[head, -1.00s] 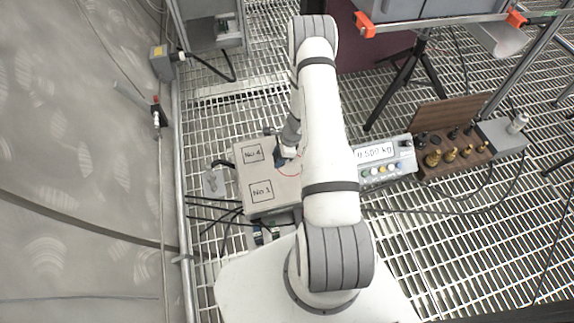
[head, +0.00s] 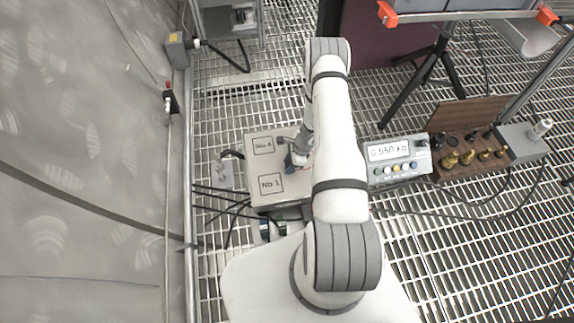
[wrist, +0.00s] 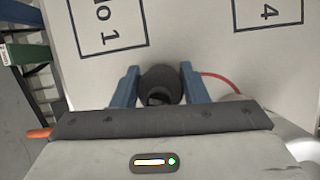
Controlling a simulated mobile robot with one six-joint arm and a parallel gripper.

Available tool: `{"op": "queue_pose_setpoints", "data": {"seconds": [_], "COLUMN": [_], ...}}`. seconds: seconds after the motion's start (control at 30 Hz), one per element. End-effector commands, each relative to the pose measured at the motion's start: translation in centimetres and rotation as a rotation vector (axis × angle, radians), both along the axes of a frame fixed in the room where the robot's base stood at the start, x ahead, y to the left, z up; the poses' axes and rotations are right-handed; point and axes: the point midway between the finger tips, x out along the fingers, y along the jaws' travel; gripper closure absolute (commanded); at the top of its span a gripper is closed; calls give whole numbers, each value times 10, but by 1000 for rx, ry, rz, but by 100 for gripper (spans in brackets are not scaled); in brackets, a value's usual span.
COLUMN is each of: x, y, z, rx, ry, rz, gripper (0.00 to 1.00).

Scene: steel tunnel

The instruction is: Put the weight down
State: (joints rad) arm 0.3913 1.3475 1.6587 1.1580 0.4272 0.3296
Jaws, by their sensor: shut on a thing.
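My gripper (wrist: 160,88) is shut on a dark, round weight (wrist: 160,82), held between its two blue fingers in the wrist view. In the head view my gripper (head: 292,160) is over the pale box top (head: 250,165), largely behind my arm. The box top carries marked squares: No 1 (head: 271,184) and No 4 (head: 264,145). Whether the weight touches the surface is unclear. The scale display (head: 388,151) reads about 0.550 kg.
A wooden rack (head: 462,166) with several brass and dark weights stands right of the display. A grey box (head: 522,142) is beside it. Dark cables (head: 225,205) run left of the box. A tripod (head: 425,75) stands behind.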

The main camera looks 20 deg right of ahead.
Motion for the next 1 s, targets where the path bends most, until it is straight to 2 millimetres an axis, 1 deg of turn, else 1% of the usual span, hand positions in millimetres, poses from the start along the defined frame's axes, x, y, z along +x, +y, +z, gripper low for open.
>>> {"op": "queue_pose_setpoints", "data": {"seconds": [0.1, 0.13, 0.37, 0.4, 0.6, 0.7, 0.77, 0.87, 1.0], "x": [0, 0, 0, 0, 0, 0, 0, -2, -5], "y": [0, 0, 0, 0, -1, -1, -4, -11, -22], "z": [-3, -2, -2, -2, -1, 3, 11, 29, 59], "rx": [0, 0, 0, 0, 0, 0, -1, -2, -1], "ry": [-1, 0, 0, 0, 0, -1, -2, -2, -3], "rz": [0, 0, -1, -1, -1, -1, -3, -3, -3], "gripper": [100, 59, 40, 38, 38, 38, 38, 38, 38]}}
